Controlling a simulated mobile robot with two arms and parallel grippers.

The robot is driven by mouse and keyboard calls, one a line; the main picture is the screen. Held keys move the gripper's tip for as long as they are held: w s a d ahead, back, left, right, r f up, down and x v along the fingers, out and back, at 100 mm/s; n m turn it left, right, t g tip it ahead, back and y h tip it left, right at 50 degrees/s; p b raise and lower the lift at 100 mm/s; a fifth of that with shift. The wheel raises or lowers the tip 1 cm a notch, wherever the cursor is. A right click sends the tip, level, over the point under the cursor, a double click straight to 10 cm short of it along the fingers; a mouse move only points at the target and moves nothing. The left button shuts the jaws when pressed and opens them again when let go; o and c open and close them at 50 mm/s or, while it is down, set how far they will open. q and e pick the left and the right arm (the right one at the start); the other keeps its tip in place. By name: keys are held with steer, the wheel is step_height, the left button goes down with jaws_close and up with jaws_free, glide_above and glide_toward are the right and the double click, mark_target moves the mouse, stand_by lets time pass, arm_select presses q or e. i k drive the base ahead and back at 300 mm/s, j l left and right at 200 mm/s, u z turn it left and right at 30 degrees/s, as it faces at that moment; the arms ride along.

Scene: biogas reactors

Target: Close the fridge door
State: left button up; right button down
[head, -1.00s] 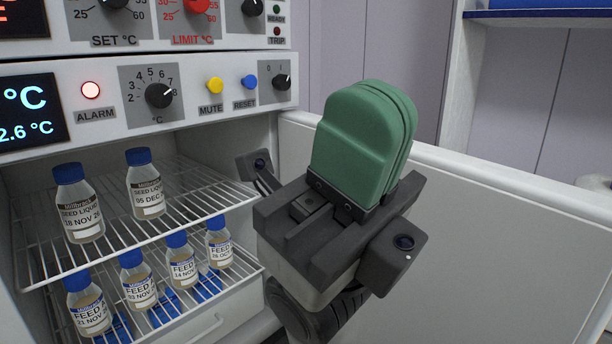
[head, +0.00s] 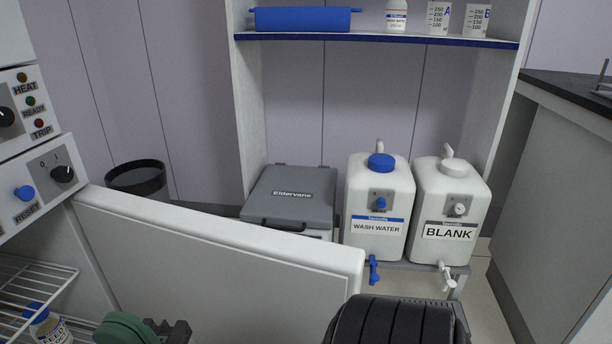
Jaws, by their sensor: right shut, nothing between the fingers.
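The white fridge door (head: 220,262) stands open in the head view, running from the fridge's right edge out to the picture's middle. Its top edge and one broad face show. The fridge interior shows only in part at lower left, with a wire shelf (head: 32,290). My right gripper (head: 124,326), with green fingers, is at the bottom left, near the door's broad face and the fridge opening. It is shut and empty, and cut off by the frame's lower edge. I cannot tell if it touches the door. My left gripper is not in view.
A blue-capped bottle (head: 46,326) is in the fridge. Beyond the door are a black bin (head: 137,180), a grey-lidded box (head: 291,197), and wash water (head: 377,207) and blank (head: 449,212) containers on a low stand. A dark-topped counter (head: 560,185) stands at right.

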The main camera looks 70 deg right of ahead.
mark_target(232, 282)
steer(key=k+l+z, duration=0.35)
steer(key=l, duration=0.2)
steer(key=k+l+z, duration=0.15)
steer(key=l, duration=0.2)
steer(key=k+l+z, duration=0.15)
steer(key=l, duration=0.2)
steer(key=i+l+z, duration=0.1)
steer(key=i+l, duration=0.05)
steer(key=l, duration=0.05)
